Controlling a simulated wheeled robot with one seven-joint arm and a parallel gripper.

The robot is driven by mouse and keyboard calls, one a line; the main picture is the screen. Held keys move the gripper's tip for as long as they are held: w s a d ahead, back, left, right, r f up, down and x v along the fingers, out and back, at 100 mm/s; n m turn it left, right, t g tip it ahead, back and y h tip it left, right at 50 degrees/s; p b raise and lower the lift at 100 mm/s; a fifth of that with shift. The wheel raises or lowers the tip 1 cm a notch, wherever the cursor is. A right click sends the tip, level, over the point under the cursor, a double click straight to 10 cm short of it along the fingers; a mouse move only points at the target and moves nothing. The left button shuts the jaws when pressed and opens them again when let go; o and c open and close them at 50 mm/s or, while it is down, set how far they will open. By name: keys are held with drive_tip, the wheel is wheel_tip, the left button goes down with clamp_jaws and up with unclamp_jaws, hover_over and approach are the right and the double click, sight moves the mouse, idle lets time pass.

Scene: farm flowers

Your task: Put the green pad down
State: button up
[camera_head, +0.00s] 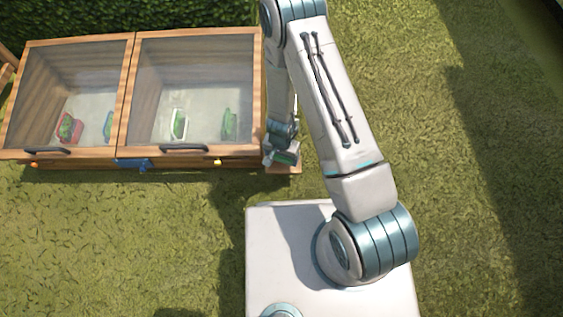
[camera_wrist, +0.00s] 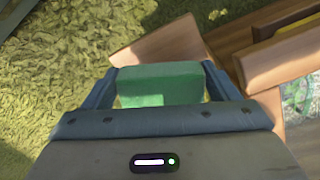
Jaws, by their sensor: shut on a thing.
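The green pad (camera_wrist: 160,86) is a green block between the two fingers of my gripper (camera_wrist: 160,84) in the wrist view. My gripper is shut on it. A small wooden ledge (camera_wrist: 150,52) lies below and just beyond the pad; I cannot tell whether the pad touches it. In the head view my gripper (camera_head: 283,158) is at the right end of the wooden cold frame, by the ledge (camera_head: 288,170). The pad is mostly hidden there by the gripper.
The wooden cold frame (camera_head: 128,95) has two glazed lids with dark handles (camera_head: 184,149). Several small trays with plants, one red (camera_head: 69,128) and one white (camera_head: 179,125), show behind the glass. A blue latch (camera_head: 133,164) is on the front. Open grass (camera_head: 480,200) lies right.

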sight(281, 161)
drive_tip(key=shift+w+f, duration=0.2)
drive_tip(key=shift+f+b, duration=1.15)
drive_tip(key=shift+f, duration=0.7)
